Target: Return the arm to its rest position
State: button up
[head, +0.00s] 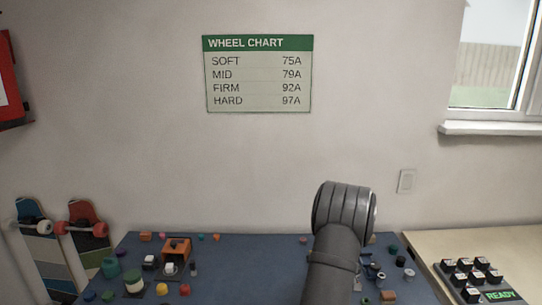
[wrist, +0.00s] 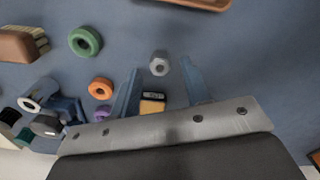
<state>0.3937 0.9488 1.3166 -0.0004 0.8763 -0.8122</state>
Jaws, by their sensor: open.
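My gripper (wrist: 161,68) shows in the wrist view with its two blue fingers apart and nothing held between them. A grey hex nut (wrist: 159,63) and a small orange block with a dark label (wrist: 152,104) appear in the gap between the fingers, on the blue mat (wrist: 255,70) below. In the head view my arm (head: 343,225) rises over the right part of the mat (head: 250,262). The gripper itself is hidden there.
An orange ring (wrist: 100,88), a green ring (wrist: 85,41) and a brown brush (wrist: 18,46) lie left of the fingers. A tray edge (wrist: 200,3) shows at the top. A keypad (head: 470,275) and READY sign (head: 500,296) stand right. Skateboards (head: 45,250) lean at left.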

notch_tip(320, 180, down, 2)
jog(key=shift+f, duration=0.1)
jog(key=r, duration=0.5)
jog(key=shift+s+d, duration=0.15)
jog(key=shift+d, duration=0.05)
jog(key=s+d+r, duration=0.7)
jog(key=s, duration=0.2)
jog(key=d+f+m, duration=0.1)
jog(key=d+m, duration=0.1)
jog(key=d+f+m, duration=0.1)
jog(key=d+m, duration=0.2)
jog(key=d, duration=0.1)
jog(key=shift+s+d+f+m, duration=0.15)
jog(key=shift+s+f+m, duration=0.25)
jog(key=shift+f, duration=1.2)
